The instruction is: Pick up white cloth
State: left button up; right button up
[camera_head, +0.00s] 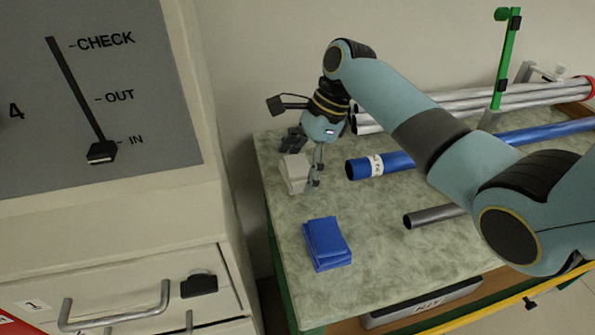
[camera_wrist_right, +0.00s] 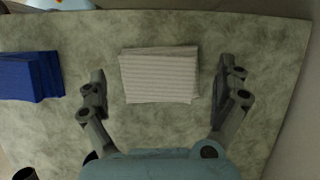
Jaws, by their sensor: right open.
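The white cloth (camera_head: 295,172) lies folded on the green table top, near its left back corner in the head view. In the right wrist view the white cloth (camera_wrist_right: 159,76) is a ribbed, folded stack between the two fingers. My right gripper (camera_head: 306,165) is over the cloth, pointing down, and hides part of it. In the right wrist view my right gripper (camera_wrist_right: 165,92) is open, with a finger on each side of the cloth and a gap to each. My left gripper is in neither view.
A folded blue cloth (camera_head: 326,244) lies nearer on the table; it also shows in the wrist view (camera_wrist_right: 30,76). A blue tube (camera_head: 380,165), a grey pipe (camera_head: 435,215) and white pipes (camera_head: 455,107) lie to the right. A cabinet (camera_head: 120,220) stands at left.

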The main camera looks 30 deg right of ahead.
aim_at(300, 164)
jog(key=c, duration=1.1)
pick_arm(q)
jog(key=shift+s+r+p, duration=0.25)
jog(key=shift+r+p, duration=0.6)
jog(key=shift+p, duration=0.05)
pick_arm(e)
notch_tip(300, 164, up, 10)
jog(key=shift+r, duration=0.1)
jog(key=shift+c, duration=0.2)
